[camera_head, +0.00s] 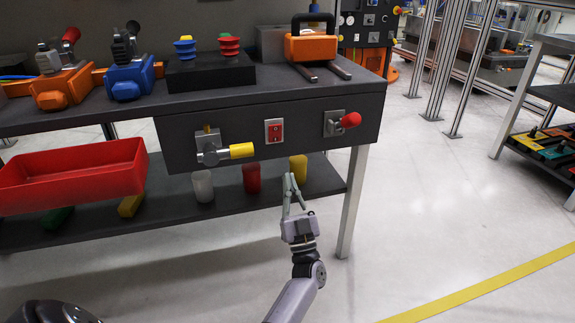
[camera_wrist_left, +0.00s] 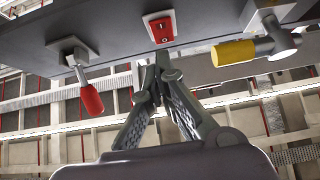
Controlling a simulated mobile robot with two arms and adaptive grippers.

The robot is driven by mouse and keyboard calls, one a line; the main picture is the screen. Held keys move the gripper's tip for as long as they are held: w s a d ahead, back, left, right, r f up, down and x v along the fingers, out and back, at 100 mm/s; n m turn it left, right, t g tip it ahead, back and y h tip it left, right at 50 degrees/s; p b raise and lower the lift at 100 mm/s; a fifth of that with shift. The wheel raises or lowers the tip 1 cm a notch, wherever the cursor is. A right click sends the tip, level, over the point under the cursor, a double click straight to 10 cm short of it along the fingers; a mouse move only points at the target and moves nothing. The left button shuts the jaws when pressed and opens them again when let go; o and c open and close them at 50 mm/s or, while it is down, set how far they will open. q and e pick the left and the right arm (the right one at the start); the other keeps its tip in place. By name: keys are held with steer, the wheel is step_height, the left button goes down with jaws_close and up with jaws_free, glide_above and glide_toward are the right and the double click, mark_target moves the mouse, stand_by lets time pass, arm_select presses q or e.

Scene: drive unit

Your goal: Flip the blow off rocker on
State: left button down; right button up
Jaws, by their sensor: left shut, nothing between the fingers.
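The red rocker switch (camera_head: 274,130) sits in a white frame on the dark front panel, between the yellow-handled valve and the red-handled lever. It also shows in the left wrist view (camera_wrist_left: 160,28), top centre. Which way the rocker is tipped is too small to tell. My left gripper (camera_head: 290,178) is shut and empty, pointing up, below and slightly right of the rocker in the head view. In the left wrist view its fingertips (camera_wrist_left: 158,62) meet just under the rocker in the picture, apparently apart from it. My right gripper is not in view.
A yellow-handled valve (camera_head: 240,151) and red-handled lever (camera_head: 349,120) stick out on either side of the rocker. A red bin (camera_head: 75,174) is at left. Yellow, red and white cylinders stand on the lower shelf (camera_head: 222,207). Open floor lies right of the bench leg.

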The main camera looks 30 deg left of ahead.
arm_select(q)
steer(key=v, duration=0.3)
steer(key=shift+f, duration=0.55)
steer(key=shift+r, duration=0.1)
